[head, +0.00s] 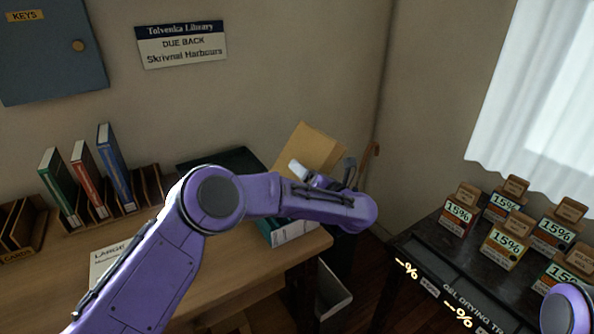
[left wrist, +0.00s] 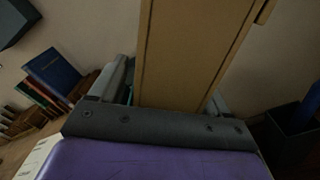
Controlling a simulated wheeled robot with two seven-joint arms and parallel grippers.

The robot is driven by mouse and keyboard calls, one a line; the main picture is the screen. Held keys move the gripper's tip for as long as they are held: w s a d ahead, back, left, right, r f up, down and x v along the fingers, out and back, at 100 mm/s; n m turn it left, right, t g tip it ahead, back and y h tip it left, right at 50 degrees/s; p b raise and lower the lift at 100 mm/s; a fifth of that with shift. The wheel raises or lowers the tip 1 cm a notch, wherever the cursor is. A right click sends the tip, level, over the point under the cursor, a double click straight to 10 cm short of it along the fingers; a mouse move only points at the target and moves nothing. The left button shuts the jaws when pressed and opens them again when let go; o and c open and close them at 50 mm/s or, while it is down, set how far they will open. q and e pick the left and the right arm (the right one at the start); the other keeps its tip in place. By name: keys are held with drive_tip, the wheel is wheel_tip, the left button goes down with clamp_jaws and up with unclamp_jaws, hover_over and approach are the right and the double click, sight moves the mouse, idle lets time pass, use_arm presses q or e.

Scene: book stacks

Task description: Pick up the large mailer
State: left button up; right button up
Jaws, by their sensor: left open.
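The large mailer, a tan flat envelope (head: 310,145), stands tilted at the back right of the wooden desk; my left arm hides its lower part. In the left wrist view the mailer (left wrist: 190,55) rises between the fingers, seen nearly along its narrow side. My left gripper (head: 322,172) is open, with one grey finger on each side of the mailer. In the left wrist view the fingers of this gripper (left wrist: 168,92) look apart from each other; whether either touches the mailer I cannot tell. My right gripper is out of view.
A dark table (head: 430,250) with several 15% tags stands right, beyond a gap.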

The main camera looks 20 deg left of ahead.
use_arm(q)
drive_tip(key=shift+d, duration=0.15)
drive_tip(key=c, duration=1.1)
drive_tip(key=shift+r, duration=0.1)
drive_tip(key=shift+c, duration=0.4)
